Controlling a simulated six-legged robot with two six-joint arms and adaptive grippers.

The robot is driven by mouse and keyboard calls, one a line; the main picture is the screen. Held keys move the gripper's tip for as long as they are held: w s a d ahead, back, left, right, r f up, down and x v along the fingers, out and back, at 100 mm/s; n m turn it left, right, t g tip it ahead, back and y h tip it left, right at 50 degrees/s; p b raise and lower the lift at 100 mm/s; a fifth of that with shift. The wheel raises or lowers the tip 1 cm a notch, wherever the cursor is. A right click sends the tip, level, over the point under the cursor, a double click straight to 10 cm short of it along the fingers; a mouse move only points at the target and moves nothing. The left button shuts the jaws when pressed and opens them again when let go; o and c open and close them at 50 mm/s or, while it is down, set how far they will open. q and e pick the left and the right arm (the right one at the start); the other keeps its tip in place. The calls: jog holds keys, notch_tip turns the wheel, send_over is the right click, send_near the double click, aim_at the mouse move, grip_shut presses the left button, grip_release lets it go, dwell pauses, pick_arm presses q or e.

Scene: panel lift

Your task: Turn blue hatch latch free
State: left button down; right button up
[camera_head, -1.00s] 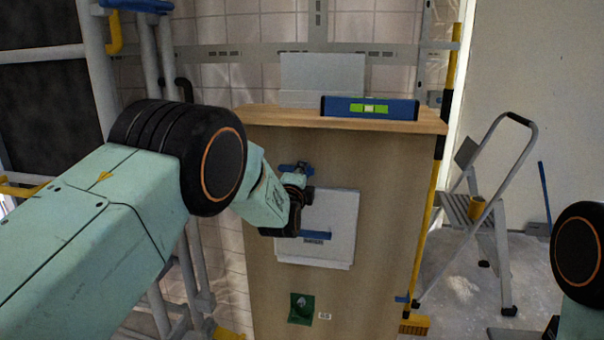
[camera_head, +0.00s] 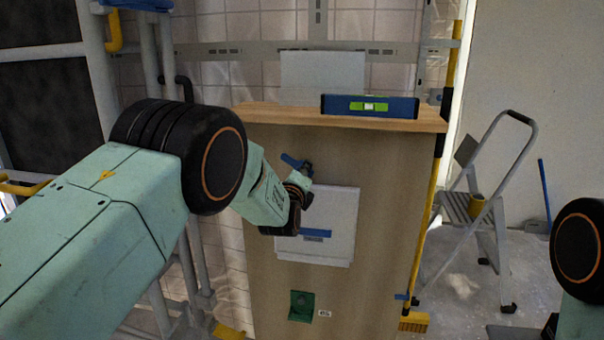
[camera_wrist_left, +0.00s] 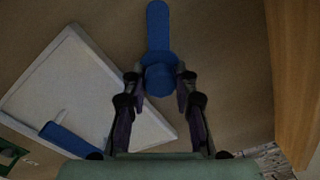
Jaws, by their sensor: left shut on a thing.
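The blue latch (camera_head: 291,160) is on the wooden panel just above the white hatch (camera_head: 340,205). It now slants, its left end higher. My left gripper (camera_head: 304,172) is at the latch, shut on its round hub, with a finger on each side. In the left wrist view the latch (camera_wrist_left: 158,30) runs up from between the fingertips (camera_wrist_left: 159,82). The hatch (camera_wrist_left: 95,90) lies to the left there and looks closed, with a blue handle (camera_wrist_left: 68,141). My left forearm and wrist cover part of the hatch's left side. My right gripper is out of view.
A blue spirit level (camera_head: 369,106) rests on the wooden top (camera_head: 275,114). A green fitting (camera_head: 301,306) sits low on the panel. A yellow pole (camera_head: 432,220) stands at the panel's right edge, a stepladder (camera_head: 490,210) further right. Scaffold pipes (camera_head: 102,70) are at left.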

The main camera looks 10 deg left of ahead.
pick_arm(q)
jog(key=shift+f, duration=0.15)
jog(key=c, duration=1)
grip_release()
jog(key=shift+c, duration=0.2)
jog(key=s, duration=1.2)
